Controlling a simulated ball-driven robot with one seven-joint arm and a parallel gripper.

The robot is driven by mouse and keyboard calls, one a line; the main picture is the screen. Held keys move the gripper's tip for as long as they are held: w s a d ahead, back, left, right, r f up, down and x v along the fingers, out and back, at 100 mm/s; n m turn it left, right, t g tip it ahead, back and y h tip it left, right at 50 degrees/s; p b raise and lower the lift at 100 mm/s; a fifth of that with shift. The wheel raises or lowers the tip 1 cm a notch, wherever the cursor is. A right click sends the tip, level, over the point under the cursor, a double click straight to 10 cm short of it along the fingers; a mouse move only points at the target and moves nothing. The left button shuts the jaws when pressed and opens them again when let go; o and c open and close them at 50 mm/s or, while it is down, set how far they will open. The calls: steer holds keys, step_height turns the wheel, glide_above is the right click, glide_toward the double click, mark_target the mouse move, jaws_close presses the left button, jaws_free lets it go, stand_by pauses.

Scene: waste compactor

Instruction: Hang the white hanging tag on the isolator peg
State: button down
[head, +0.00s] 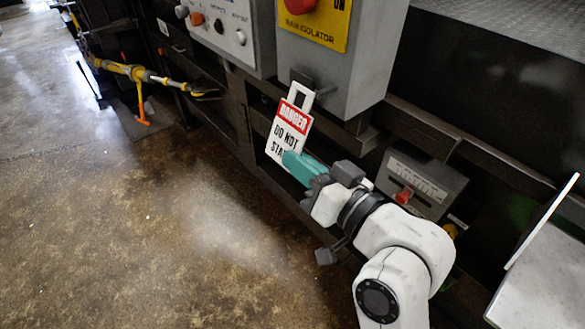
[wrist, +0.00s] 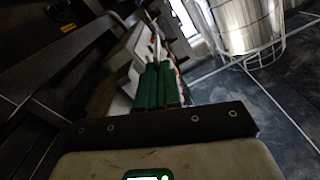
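The white hanging tag (head: 290,128) has a red DANGER band and black lettering. It hangs tilted, with its open white loop (head: 300,92) at the top. My gripper (head: 297,162) has teal fingers shut on the tag's lower right part, covering some lettering. In the wrist view the green fingers (wrist: 160,86) lie close together with a thin pale edge at their tips. The grey isolator box (head: 370,60) carries a yellow plate and a red knob.
A grey control box (head: 232,35) with knobs stands left of the isolator. Dark machine rails (head: 410,125) run below, with a grey labelled box (head: 420,185) right of the tag. A yellow tool (head: 135,72) lies at the far left. The brown floor (head: 150,220) is clear.

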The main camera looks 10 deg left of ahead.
steer(key=shift+w+d+f+b, duration=0.3)
steer(key=shift+w+d+b, duration=0.4)
steer(key=shift+w, duration=0.25)
steer(key=shift+w+d+f+b, duration=0.25)
steer(key=shift+w+d+b, duration=0.2)
steer(key=shift+w+d, duration=0.4)
steer(key=shift+w, duration=0.1)
steer(key=c, duration=1.2)
jaws_free()
steer(key=shift+a, duration=0.1)
steer(key=shift+c, duration=0.2)
steer(key=b+v, duration=0.2)
steer(key=v, duration=0.9)
